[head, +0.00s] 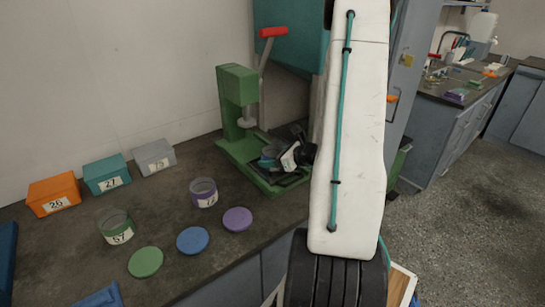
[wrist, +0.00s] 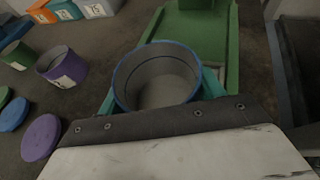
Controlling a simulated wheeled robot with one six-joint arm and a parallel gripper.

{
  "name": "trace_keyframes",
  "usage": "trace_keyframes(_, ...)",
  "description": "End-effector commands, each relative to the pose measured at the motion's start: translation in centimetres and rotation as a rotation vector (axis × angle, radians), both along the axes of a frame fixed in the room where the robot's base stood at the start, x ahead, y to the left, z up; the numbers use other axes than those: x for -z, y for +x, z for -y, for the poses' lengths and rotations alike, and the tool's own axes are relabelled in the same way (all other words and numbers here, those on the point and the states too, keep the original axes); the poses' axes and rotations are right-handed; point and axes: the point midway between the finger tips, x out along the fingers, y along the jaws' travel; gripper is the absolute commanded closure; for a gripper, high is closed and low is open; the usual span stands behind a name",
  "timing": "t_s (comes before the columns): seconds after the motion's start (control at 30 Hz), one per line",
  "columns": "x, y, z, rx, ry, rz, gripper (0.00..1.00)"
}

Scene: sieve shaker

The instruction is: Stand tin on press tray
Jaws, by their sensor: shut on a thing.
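The tin (head: 267,161) is a round open can with a blue rim. In the wrist view the tin (wrist: 122,82) shows its empty inside. My gripper (head: 272,158) is shut on it, with a teal finger on either side in the wrist view (wrist: 160,92). The green press (head: 238,95) has a red-handled lever, and its green tray (head: 250,174) lies below the ram. The tin is upright, over or on the tray, in front of the ram. I cannot tell whether its bottom touches the tray.
A purple-banded tin (head: 204,192) and a green-banded tin (head: 116,227) stand left on the bench. Green (head: 146,262), blue (head: 193,240) and purple (head: 237,219) lids lie in front. Orange (head: 54,193), teal (head: 106,174) and grey (head: 154,157) boxes line the wall.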

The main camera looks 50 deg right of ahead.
Motion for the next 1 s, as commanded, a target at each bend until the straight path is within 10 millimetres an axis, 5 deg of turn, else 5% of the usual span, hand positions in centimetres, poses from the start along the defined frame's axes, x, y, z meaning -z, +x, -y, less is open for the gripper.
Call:
trace_keyframes(0.17, 0.1, 0.1, 0.0, -0.001, -0.002, 0.001, 0.56)
trace_keyframes(0.2, 0.1, 0.0, 0.0, -0.001, -0.002, 0.001, 0.3)
trace_keyframes(0.3, 0.1, 0.0, 0.0, -0.001, -0.002, 0.0, 0.11)
trace_keyframes(0.67, -0.2, -0.7, 0.3, 0.003, -0.003, 0.002, 0.11)
trace_keyframes(1.0, -2.7, -6.8, 1.4, 0.008, -0.003, 0.002, 0.11)
